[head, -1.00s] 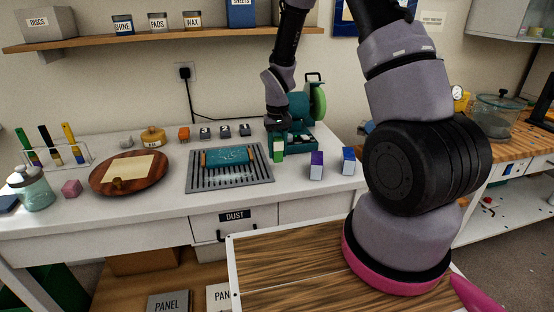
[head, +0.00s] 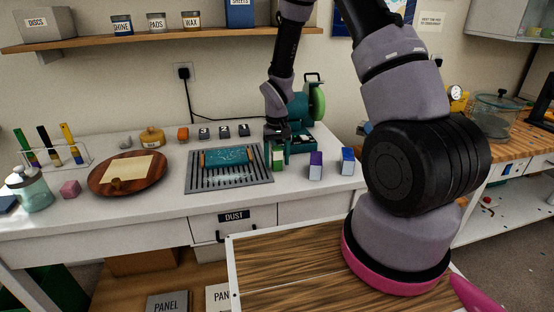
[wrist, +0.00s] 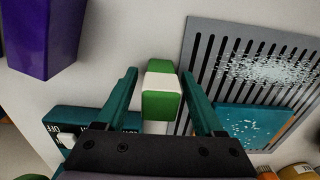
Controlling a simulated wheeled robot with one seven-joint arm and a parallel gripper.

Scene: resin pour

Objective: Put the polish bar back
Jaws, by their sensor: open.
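A green bar with a white band (head: 278,160) stands on the bench just right of the slotted grey tray (head: 228,185). It also shows in the wrist view (wrist: 160,104). My gripper (head: 277,138) is open and points down over this bar. In the wrist view its two teal fingers (wrist: 159,78) stand on either side of the green bar with gaps, not closed on it. A purple bar (head: 316,167) and a blue bar (head: 348,162) stand further right. Which bar is the polish bar is not labelled.
A teal grinder (head: 303,140) stands right behind my gripper. A teal board (head: 228,156) lies on the slotted tray, with pale flecks beside it. A round wooden plate (head: 105,185) and small blocks are to the left. Bench between green and purple bars is clear.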

